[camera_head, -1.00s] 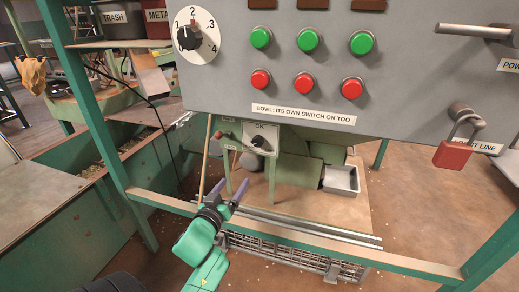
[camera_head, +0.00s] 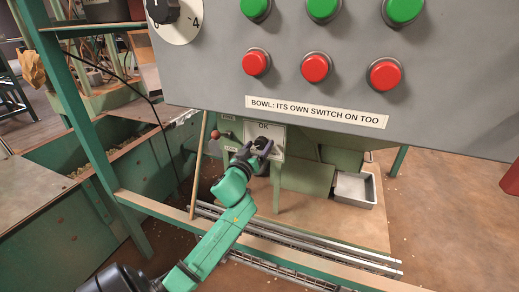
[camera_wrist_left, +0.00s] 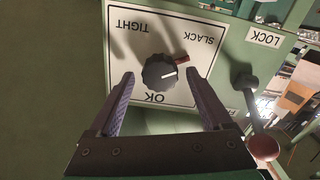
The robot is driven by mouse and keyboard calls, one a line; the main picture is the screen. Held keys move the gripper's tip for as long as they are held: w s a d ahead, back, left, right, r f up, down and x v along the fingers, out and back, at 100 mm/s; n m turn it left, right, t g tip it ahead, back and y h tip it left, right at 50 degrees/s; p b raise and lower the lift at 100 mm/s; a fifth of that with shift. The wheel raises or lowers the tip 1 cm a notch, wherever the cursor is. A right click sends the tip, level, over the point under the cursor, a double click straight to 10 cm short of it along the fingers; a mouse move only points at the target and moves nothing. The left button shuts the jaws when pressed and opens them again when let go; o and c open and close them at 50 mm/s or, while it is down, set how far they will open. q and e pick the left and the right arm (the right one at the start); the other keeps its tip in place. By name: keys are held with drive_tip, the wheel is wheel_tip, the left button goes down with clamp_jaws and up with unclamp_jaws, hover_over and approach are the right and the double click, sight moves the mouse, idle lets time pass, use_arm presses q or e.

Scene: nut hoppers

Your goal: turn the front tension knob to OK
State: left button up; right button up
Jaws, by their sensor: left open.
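The front tension knob (camera_wrist_left: 158,71) is black and round on a white plate (camera_wrist_left: 127,55) lettered TIGHT, SLACK and OK. The plate appears upside down in the left wrist view, with OK nearest my gripper. The knob's white line points right, a little below the SLACK lettering, not at OK. A reddish-brown piece shows beside the knob on the SLACK side. My left gripper (camera_wrist_left: 160,88) is open, with a finger on each side of the knob and visible gaps between. In the head view my left gripper (camera_head: 256,150) partly covers the knob. My right gripper is not in view.
A lever with a red ball (camera_wrist_left: 264,147) stands right of the plate in the wrist view, near the right finger, by a LOCK label (camera_wrist_left: 263,38).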

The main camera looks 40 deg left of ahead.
use_arm(q)
drive_tip(key=shift+w+a, duration=0.25)
drive_tip(key=shift+w, duration=0.3)
clamp_jaws()
